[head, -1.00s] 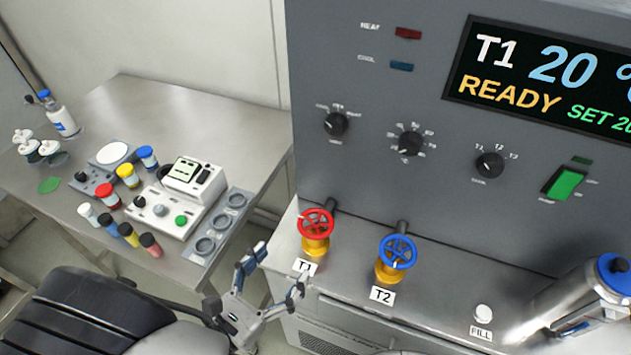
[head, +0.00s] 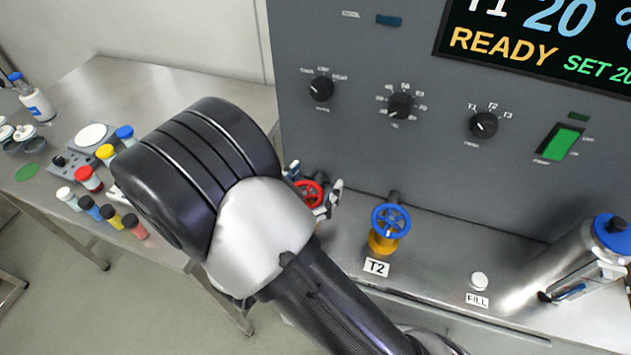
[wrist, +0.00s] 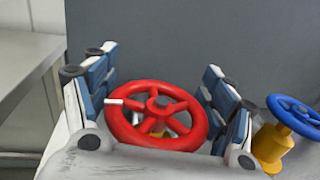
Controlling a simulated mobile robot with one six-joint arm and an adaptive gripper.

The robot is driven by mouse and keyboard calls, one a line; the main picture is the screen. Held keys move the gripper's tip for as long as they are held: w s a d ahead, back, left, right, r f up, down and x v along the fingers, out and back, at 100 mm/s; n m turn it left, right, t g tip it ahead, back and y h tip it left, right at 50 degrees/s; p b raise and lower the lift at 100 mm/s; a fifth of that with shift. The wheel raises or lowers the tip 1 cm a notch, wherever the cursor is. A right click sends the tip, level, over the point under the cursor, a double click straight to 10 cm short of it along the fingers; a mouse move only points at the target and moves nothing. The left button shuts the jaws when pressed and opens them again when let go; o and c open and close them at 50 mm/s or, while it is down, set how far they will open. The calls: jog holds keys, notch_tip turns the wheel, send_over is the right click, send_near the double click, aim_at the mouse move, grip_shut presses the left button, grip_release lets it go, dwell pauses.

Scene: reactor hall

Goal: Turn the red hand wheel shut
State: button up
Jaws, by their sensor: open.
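The red hand wheel (head: 310,192) sits on its valve at the front of the grey panel, mostly hidden behind my arm in the head view. In the wrist view the red wheel (wrist: 152,116) shows large, with spokes, a hub and a white mark on its left rim. My gripper (wrist: 158,98) is open, one finger on each side of the wheel. The left finger is close to the rim; I cannot tell whether either finger touches it. In the head view my gripper (head: 314,188) straddles the wheel, its fingertips showing left and right of it.
A blue hand wheel (head: 391,220) labelled T2 stands close to the right, also in the wrist view (wrist: 293,115). Farther right are a FILL button (head: 479,280) and a steel vessel (head: 570,265). The panel (head: 345,140) rises behind. A side table (head: 95,85) holds vials at left.

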jog(key=shift+w+d, duration=0.2)
jog(key=shift+w, duration=0.15)
jog(key=shift+c, duration=0.2)
jog(key=c, duration=0.9)
jog(key=shift+c, duration=0.9)
